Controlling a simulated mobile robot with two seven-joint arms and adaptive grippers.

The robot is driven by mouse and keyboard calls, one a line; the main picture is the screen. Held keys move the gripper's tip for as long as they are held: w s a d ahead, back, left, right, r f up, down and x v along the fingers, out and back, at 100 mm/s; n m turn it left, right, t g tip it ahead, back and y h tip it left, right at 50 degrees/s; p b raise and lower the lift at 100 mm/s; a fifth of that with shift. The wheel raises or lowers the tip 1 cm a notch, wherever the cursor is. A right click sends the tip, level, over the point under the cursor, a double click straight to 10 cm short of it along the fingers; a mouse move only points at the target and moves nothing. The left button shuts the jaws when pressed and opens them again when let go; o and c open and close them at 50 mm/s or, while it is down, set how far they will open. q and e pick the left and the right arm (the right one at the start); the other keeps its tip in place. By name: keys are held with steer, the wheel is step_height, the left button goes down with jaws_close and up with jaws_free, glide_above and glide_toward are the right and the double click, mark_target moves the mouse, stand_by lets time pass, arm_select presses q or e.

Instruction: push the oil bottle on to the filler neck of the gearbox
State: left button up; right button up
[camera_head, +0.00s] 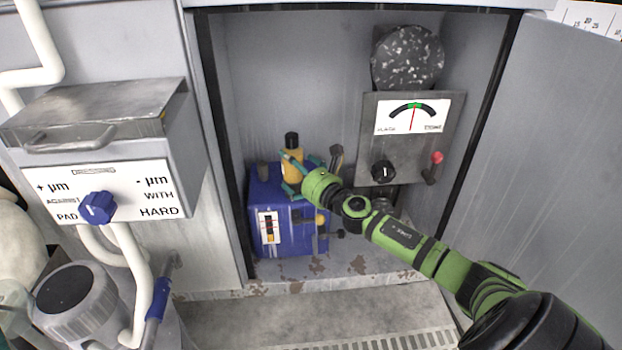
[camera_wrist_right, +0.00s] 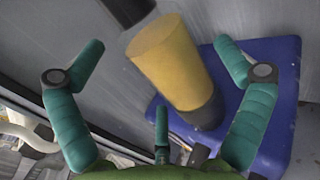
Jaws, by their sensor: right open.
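The oil bottle (camera_head: 291,168) is yellow and stands over the blue gearbox (camera_head: 287,235) inside the cabinet. In the right wrist view the bottle (camera_wrist_right: 172,62) shows its flat yellow end toward me, and its dark end meets the top of the gearbox (camera_wrist_right: 284,70). I cannot make out the filler neck under it. A black cylinder (camera_head: 291,140) shows just above the yellow in the head view; I cannot tell whether it is part of the bottle. My right gripper (camera_head: 300,172) is open, its teal fingers spread around the bottle. My left gripper is not in view.
A grey panel with a gauge (camera_head: 412,116), a black knob (camera_head: 383,171) and a red-tipped lever (camera_head: 435,160) is right of the gearbox. A small dark stub (camera_head: 263,170) stands left of the bottle. The open cabinet door (camera_head: 545,160) bounds the right side.

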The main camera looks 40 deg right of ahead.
steer(key=s, duration=1)
steer(key=shift+s+d, duration=0.25)
